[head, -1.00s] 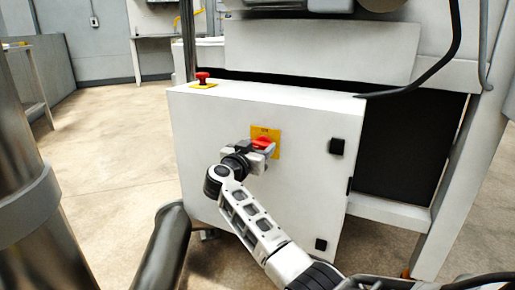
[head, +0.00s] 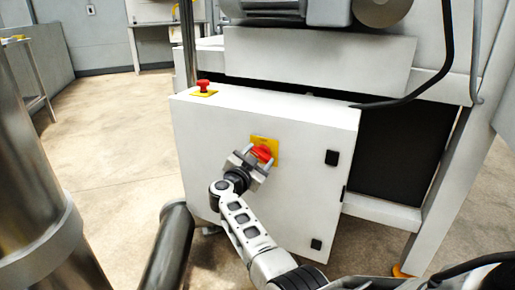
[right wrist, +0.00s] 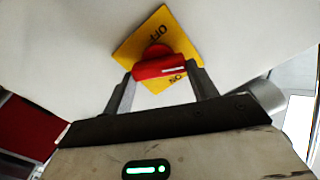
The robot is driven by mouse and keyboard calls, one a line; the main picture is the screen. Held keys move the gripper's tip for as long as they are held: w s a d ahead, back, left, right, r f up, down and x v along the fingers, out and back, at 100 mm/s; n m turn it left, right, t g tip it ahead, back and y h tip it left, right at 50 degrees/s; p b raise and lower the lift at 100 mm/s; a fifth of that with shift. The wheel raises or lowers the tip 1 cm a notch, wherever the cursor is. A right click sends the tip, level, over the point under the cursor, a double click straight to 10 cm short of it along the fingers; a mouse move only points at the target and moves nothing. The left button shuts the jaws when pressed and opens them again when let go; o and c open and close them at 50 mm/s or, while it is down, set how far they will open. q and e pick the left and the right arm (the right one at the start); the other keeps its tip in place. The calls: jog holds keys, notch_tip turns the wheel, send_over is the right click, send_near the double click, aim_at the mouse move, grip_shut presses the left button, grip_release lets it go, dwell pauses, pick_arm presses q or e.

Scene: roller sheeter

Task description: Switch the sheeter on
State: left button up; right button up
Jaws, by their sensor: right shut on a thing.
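The sheeter's switch is a red rotary knob (head: 262,153) on a yellow plate (head: 265,141) on the front of a white control box (head: 300,185). My right gripper (head: 254,162) is at the knob, rolled at a slant. In the right wrist view, its two fingers (right wrist: 163,80) stand on either side of the red knob (right wrist: 160,67) and are shut on it. The yellow plate (right wrist: 137,43) there shows OFF and ON lettering, and a white mark on the knob lies close to ON. My left gripper is not in view.
A red emergency-stop button (head: 203,85) on a yellow base sits on top of the box. A black cable (head: 430,85) runs down to the box's top right. The sheeter body (head: 320,55) stands behind. Open floor (head: 110,130) lies to the left.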

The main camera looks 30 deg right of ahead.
jog(key=m, duration=0.3)
jog(key=shift+s+f+m, duration=0.1)
jog(key=shift+f+m, duration=0.1)
jog(key=shift+m, duration=0.2)
jog(key=m+b, duration=0.1)
jog(key=m, duration=0.2)
jog(key=shift+f+m, duration=0.1)
jog(key=shift+m, duration=0.2)
jog(key=shift+f+m+b, duration=0.1)
jog(key=shift+m+b, duration=0.2)
jog(key=shift+m, duration=0.6)
jog(key=shift+m+b, duration=0.5)
jog(key=shift+m, duration=0.7)
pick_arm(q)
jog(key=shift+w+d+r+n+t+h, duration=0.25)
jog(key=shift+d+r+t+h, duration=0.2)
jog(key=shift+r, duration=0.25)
pick_arm(e)
jog(key=shift+m, duration=0.6)
jog(key=o, duration=1)
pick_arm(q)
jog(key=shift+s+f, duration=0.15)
